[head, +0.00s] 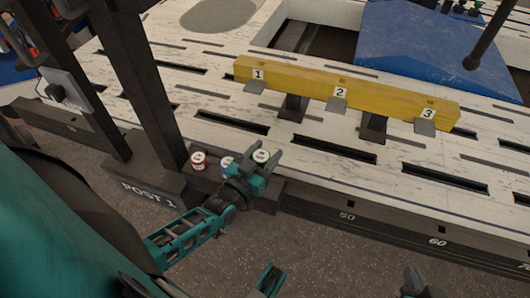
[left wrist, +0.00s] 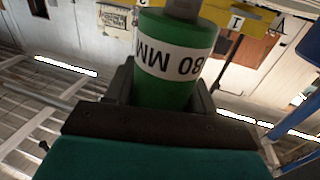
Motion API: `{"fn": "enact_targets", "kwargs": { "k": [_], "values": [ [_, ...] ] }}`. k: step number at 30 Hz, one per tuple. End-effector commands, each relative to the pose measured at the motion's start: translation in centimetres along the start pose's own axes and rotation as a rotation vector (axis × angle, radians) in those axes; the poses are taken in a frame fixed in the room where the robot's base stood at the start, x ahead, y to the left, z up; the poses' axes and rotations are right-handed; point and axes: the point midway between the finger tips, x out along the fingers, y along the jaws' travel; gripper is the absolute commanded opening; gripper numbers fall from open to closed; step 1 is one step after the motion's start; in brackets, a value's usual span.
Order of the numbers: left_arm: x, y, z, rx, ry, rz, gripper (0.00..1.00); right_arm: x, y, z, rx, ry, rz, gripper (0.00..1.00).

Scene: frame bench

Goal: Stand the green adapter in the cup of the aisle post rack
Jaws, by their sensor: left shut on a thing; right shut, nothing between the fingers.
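The green adapter (head: 262,156) is between the fingers of my left gripper (head: 266,160), beside the bench's front edge. In the left wrist view it is a green cylinder (left wrist: 178,85) with a white band reading 80 MM upside down and a grey metal end. My left gripper is shut on it. I cannot tell whether its lower end touches anything. A dark post base labelled POST 1 (head: 150,193) stands to the left; I cannot make out a cup. My right gripper (head: 414,281) is shut and empty, low at the bottom edge of the head view.
A red adapter (head: 198,160) and a blue one (head: 226,162) stand just left of my left gripper. A yellow beam (head: 300,79) numbered 1 to 3 crosses the slotted bench top (head: 215,100). Dark uprights (head: 140,80) rise at left. The floor in front is clear.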

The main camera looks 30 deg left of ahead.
Motion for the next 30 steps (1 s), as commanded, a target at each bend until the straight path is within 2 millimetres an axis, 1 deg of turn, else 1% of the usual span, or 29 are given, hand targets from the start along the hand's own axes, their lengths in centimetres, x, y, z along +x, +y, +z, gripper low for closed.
{"fn": "enact_targets", "kwargs": {
  "k": [16,21,30],
  "values": [
    [0.06,0.0,-0.13,0.0,0.003,0.0,0.1,-0.16,-0.18,-0.49,0.01,0.006,0.0,0.0],
    [0.06,0.01,-0.05,0.0,0.003,0.0,0.1,-0.17,-0.07,-0.11,0.003,-0.001,0.0,0.0],
    [0.06,0.01,0.69,0.0,0.003,0.0,0.1,0.21,-0.06,0.32,0.004,0.001,0.0,0.0]
  ]
}}
